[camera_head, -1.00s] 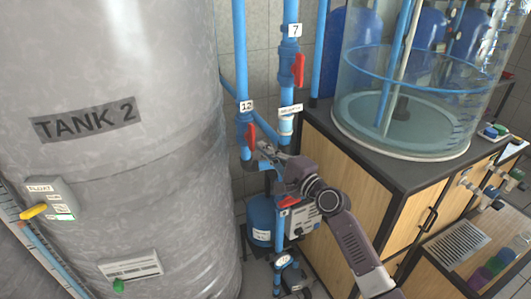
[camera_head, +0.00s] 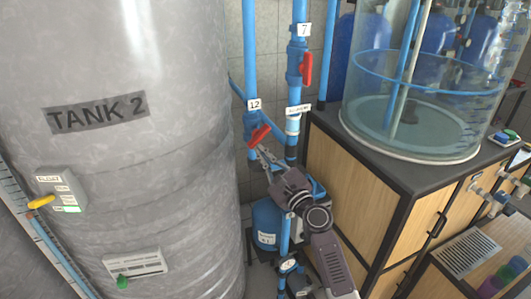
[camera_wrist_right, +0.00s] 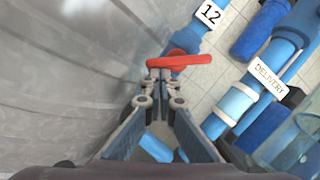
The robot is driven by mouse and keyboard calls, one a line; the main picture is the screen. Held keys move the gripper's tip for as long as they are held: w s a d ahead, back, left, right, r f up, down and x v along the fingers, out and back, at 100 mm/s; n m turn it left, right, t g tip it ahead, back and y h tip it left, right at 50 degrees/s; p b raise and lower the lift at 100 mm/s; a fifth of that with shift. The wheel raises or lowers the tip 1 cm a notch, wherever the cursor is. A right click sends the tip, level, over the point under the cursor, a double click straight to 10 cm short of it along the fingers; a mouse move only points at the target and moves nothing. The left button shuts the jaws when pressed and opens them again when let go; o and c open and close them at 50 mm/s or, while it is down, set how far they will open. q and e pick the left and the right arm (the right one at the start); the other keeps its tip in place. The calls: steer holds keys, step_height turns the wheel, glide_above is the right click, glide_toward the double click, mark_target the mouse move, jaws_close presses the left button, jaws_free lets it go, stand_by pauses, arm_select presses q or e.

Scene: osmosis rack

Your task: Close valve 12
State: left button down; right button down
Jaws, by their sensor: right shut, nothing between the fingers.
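Valve 12 has a red lever handle (camera_head: 260,134) on a blue vertical pipe, just under the white "12" tag (camera_head: 254,105). The lever lies slanted across the pipe in the head view. In the right wrist view the lever (camera_wrist_right: 181,62) runs crosswise just beyond the fingertips, and the "12" tag (camera_wrist_right: 209,13) shows above it. My right gripper (camera_head: 263,152) is shut and empty, its fingertips just below the lever. The fingertips (camera_wrist_right: 161,78) appear to be at or touching the lever; exact contact is unclear. My left gripper is out of view.
Valve 7's red lever (camera_head: 306,68) is on the neighbouring pipe to the right. The "DELIVERY" tag (camera_wrist_right: 270,77) is on a pipe close to the right of my gripper. The grey Tank 2 (camera_head: 150,190) stands close on the left; a wooden cabinet (camera_head: 350,185) stands right.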

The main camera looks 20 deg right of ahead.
steer(key=m, duration=0.1)
steer(key=a+m+h, duration=0.1)
steer(key=m, duration=0.3)
steer(key=shift+a+r+t+p, duration=0.2)
steer(key=shift+r+t+p, duration=0.1)
steer(key=shift+r, duration=0.05)
steer(key=shift+a+r, duration=0.1)
steer(key=shift+a, duration=0.1)
steer(key=shift+a+r, duration=0.1)
steer(key=shift+a, duration=0.05)
stand_by(0.5)
